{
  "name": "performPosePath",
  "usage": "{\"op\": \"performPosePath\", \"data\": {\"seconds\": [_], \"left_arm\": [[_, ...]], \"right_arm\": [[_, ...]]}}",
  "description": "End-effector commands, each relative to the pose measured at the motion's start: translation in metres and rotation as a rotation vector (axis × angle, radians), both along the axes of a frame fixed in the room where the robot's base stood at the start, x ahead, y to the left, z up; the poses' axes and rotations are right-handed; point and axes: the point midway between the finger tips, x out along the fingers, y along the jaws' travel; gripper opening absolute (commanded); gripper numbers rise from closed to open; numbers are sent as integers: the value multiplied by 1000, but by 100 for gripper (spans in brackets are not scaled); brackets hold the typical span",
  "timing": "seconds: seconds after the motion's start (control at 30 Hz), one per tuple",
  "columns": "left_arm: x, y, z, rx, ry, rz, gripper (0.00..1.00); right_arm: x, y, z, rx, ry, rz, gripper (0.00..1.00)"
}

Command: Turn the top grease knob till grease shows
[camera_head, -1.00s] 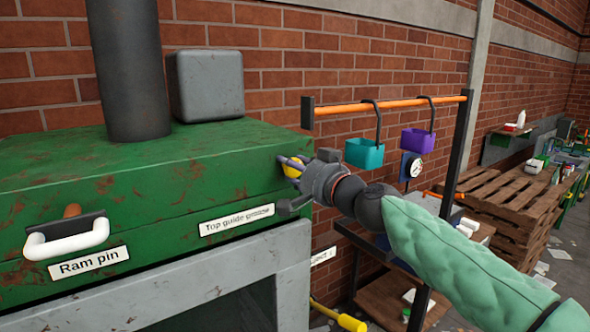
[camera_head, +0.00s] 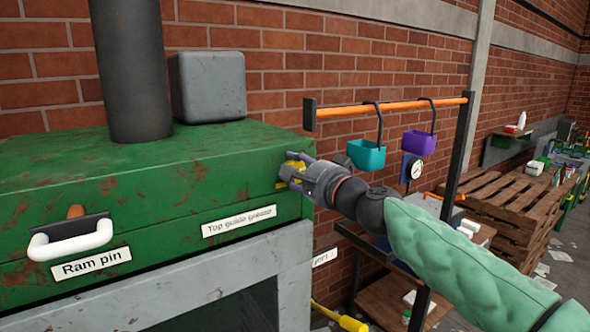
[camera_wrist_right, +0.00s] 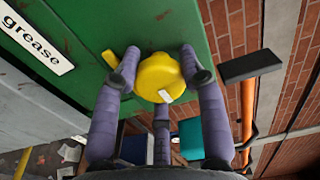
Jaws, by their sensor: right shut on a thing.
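The yellow grease knob (camera_head: 292,170) sits on the right end of the green machine's front, beside the "Top guide grease" label (camera_head: 238,221). My right gripper (camera_head: 288,172) is shut on the knob, its purple fingers around it. In the wrist view the yellow knob (camera_wrist_right: 160,78) shows between the fingers, with a small white mark (camera_wrist_right: 165,96) on its edge. A small pale yellow piece (camera_wrist_right: 111,59) shows beside the left finger; I cannot tell what it is. My left gripper is not in view.
A white handle (camera_head: 70,240) is above the "Ram pin" label (camera_head: 90,263). An orange rail (camera_head: 390,106) with a teal bin (camera_head: 366,154) and purple bin (camera_head: 418,143) stands behind my right arm. Wooden pallets (camera_head: 510,190) lie farther right.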

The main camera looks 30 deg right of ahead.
Motion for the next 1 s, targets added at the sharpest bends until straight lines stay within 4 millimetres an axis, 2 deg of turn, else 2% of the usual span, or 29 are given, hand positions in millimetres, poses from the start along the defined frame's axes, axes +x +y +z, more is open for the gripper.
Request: {"op": "performPosePath", "data": {"seconds": [0.03,0.67,0.7,0.73,0.77,1.0], "left_arm": [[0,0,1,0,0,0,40],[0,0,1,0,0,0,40],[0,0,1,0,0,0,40],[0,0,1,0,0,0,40],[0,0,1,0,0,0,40],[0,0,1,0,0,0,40]], "right_arm": [[-3,-6,9,13,-17,-14,9],[-3,-6,8,55,-12,-15,9],[-3,-6,8,55,-12,-15,53],[-3,-6,8,55,-12,-15,61],[-3,-6,8,55,-11,-14,66],[-1,-3,4,55,-3,-7,66]]}}
